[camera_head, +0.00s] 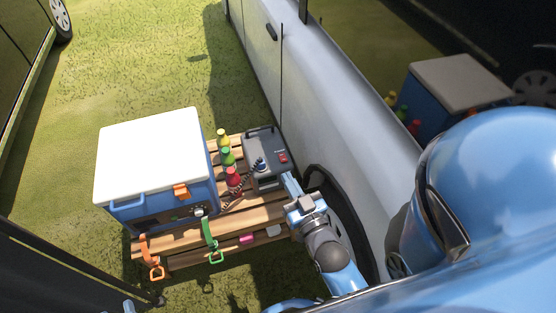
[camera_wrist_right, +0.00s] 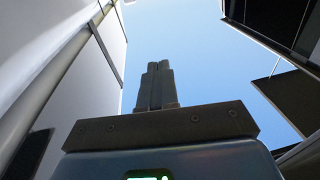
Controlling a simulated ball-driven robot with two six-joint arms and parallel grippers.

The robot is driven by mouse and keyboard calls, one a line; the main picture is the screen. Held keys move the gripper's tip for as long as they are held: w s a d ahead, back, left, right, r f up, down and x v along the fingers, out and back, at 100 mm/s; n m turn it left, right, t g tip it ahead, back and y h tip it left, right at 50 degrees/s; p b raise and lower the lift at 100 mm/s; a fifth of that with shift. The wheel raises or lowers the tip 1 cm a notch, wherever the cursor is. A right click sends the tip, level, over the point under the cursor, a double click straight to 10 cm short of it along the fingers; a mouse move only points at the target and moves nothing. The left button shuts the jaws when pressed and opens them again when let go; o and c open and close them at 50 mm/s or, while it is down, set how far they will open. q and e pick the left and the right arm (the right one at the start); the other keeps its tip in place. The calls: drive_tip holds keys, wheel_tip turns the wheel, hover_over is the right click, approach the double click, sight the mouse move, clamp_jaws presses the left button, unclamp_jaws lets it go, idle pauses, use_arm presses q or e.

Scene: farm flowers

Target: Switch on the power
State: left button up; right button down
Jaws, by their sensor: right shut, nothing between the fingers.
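A dark grey power unit (camera_head: 264,172) with a carry handle on top stands on the right end of the wooden pallet table. A small red switch (camera_head: 283,158) shows on its right side; I cannot tell its position. A dark blue plug-like piece (camera_head: 260,164) sits on the unit's face. My right gripper (camera_head: 289,181) is at the unit's lower right edge, below the red switch; I cannot tell whether it touches the unit. In the right wrist view its fingers (camera_wrist_right: 157,86) are together and empty.
A blue cooler with a white lid (camera_head: 150,155) fills the table's left part. Yellow, green and red bottles (camera_head: 228,157) stand between cooler and unit. Orange and green straps (camera_head: 211,240) hang at the front. A white vehicle (camera_head: 335,110) stands close on the right. Grass lies behind.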

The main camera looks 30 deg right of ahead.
drive_tip(key=w+d+f+g+h+b, duration=0.1)
drive_tip(key=w+d+f+b, duration=0.1)
drive_tip(key=w, duration=0.4)
drive_tip(key=w+d+f+b, duration=0.1)
drive_tip(key=w+d+f, duration=0.1)
drive_tip(key=w, duration=0.5)
drive_tip(key=m+g+y+b, duration=0.2)
drive_tip(key=g+b, duration=0.4)
drive_tip(key=g, duration=0.9)
hover_over(284, 159)
drive_tip(key=s, duration=0.2)
wheel_tip(284, 159, down, 9)
drive_tip(key=shift+s+a+f+n, duration=0.3)
drive_tip(key=shift+s+a, duration=0.05)
drive_tip(key=b+x, duration=0.1)
drive_tip(key=x, duration=0.3)
drive_tip(key=b+x, duration=0.1)
drive_tip(key=x, duration=0.3)
drive_tip(key=s+b+x, duration=0.1)
drive_tip(key=b+x, duration=0.1)
drive_tip(key=x, duration=0.2)
drive_tip(key=shift+f, duration=0.4)
drive_tip(key=shift+a+f, duration=0.1)
drive_tip(key=shift+f, duration=0.55)
